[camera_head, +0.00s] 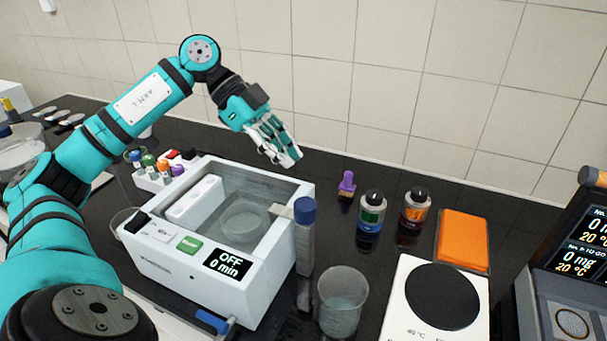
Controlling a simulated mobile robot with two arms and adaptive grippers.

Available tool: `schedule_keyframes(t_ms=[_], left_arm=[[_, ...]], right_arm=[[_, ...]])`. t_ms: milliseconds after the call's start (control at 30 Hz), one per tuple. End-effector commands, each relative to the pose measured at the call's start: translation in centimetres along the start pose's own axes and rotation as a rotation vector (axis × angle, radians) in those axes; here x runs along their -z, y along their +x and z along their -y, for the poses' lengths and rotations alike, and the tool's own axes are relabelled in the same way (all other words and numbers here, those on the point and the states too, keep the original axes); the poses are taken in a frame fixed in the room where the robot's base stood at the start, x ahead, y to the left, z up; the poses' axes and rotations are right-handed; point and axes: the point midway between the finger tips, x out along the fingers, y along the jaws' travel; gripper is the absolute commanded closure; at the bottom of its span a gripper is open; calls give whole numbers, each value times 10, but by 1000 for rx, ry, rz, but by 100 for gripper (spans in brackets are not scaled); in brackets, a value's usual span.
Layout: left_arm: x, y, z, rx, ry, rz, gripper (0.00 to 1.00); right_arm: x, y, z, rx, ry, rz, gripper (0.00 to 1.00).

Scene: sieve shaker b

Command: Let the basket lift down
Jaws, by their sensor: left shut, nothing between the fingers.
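A white bath (212,290) stands on the black bench, with a green button and a display reading "OFF 0 min". A short light bracket (282,211) reaches from the post over the bath's rim. Inside the tank a round, clear shape (243,222) shows; I cannot tell how deep it sits. My left gripper (287,160) is shut and empty, above and behind the bath's back right corner, apart from knob and post. My right gripper is out of view.
A glass beaker (342,300) stands close right of the post. A hotplate (440,300), two dark-capped bottles (371,212), a purple-topped item (347,184) and an orange pad (462,240) are further right. A rack of coloured caps (152,178) is behind the bath's left.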

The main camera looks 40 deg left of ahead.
Motion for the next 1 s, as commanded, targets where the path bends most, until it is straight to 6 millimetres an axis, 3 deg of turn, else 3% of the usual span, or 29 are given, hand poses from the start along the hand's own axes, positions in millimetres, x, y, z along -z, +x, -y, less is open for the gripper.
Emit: schedule_keyframes(t_ms=[100, 300, 433, 1000], left_arm=[[0, -24, 1, 4, 0, -1, 100], [0, -45, 1, 2, 1, -1, 100], [0, -49, 0, 1, 1, -1, 100], [2, -50, 0, 2, 1, -1, 100]], right_arm=[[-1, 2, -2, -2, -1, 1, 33], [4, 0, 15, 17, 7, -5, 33], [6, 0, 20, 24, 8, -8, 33], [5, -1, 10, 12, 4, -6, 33]])
